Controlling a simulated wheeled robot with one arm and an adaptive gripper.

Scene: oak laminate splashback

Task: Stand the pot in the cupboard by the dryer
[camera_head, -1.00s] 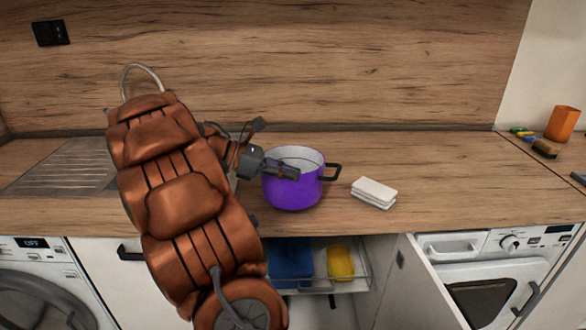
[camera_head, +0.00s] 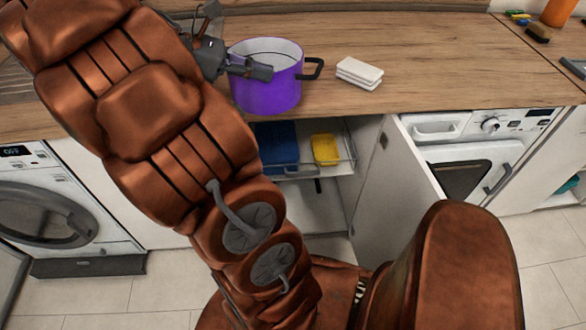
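The purple pot (camera_head: 268,92) stands upright on the wooden worktop, with one dark handle showing on its right. My gripper (camera_head: 250,68) is at the pot's left side, its dark fingers overlapping the rim where the other handle would be. That side is hidden, and I cannot tell whether the fingers are closed on it. Below the worktop, the cupboard (camera_head: 322,222) is open, its white door (camera_head: 375,190) swung out to the right. A white appliance (camera_head: 465,155) with a knob and dark window stands right of that door; it may be the dryer.
A pull-out shelf in the cupboard's upper part holds a blue container (camera_head: 277,145) and a yellow one (camera_head: 326,149). The cupboard floor below looks clear where visible. A white block (camera_head: 359,73) lies right of the pot. A round-door machine (camera_head: 45,210) stands at the left.

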